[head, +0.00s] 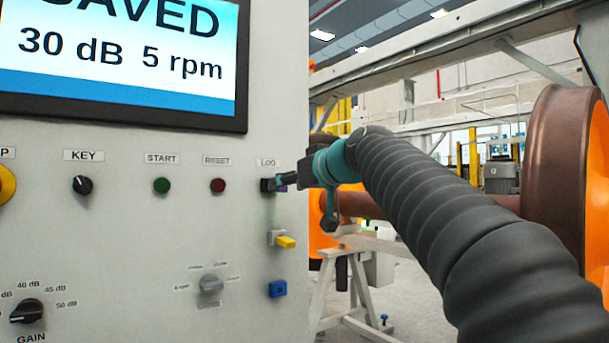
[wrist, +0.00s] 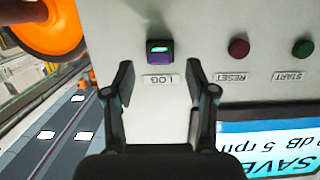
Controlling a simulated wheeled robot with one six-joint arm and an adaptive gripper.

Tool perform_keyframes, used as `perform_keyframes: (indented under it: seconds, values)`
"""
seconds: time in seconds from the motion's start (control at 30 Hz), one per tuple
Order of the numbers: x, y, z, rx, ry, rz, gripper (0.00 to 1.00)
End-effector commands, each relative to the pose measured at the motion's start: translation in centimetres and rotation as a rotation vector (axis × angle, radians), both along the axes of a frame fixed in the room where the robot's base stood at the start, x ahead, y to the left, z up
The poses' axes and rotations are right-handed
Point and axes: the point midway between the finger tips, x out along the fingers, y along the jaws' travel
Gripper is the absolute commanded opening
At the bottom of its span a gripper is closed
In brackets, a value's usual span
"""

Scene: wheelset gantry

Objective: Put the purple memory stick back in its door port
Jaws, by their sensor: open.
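The purple memory stick (wrist: 163,59) sits at the dark port under the LOG label, seen nearly end-on in the wrist view, with a small green light showing there. In the head view the purple stick (head: 267,186) is small and partly hidden by my gripper (head: 287,180). How deep it sits is hard to tell. In the wrist view my gripper (wrist: 160,72) is open, with one finger on each side of the stick's line and a gap to both. Nothing is held between the fingers.
The cabinet door also carries a yellow plug (head: 285,241) and a blue block (head: 277,289) below the port. Red RESET (head: 218,186) and green START (head: 161,186) buttons lie to the left. The screen (head: 120,65) is above. A brown-and-orange wheel (head: 553,170) stands at right.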

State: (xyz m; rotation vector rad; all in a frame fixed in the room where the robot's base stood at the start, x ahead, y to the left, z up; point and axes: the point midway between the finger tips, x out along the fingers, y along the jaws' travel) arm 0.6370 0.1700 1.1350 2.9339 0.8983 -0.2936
Motion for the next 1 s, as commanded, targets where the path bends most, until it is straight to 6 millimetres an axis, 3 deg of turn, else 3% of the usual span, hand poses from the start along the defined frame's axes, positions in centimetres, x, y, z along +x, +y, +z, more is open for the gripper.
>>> perform_keyframes:
  seconds: [0.3, 0.73, 0.77, 0.9, 1.0]
  values:
    - [3.4, 2.3, -0.8, 0.000, 0.001, 0.001, 0.56]
    - [4.1, 2.8, -1.0, 0.001, 0.001, 0.000, 0.56]
    - [4.1, 2.8, -1.0, 0.001, 0.001, 0.000, 0.54]
    - [4.1, 2.8, -1.0, 0.001, 0.001, 0.000, 0.19]
    - [4.1, 2.8, -1.0, 0.001, 0.001, 0.000, 0.00]
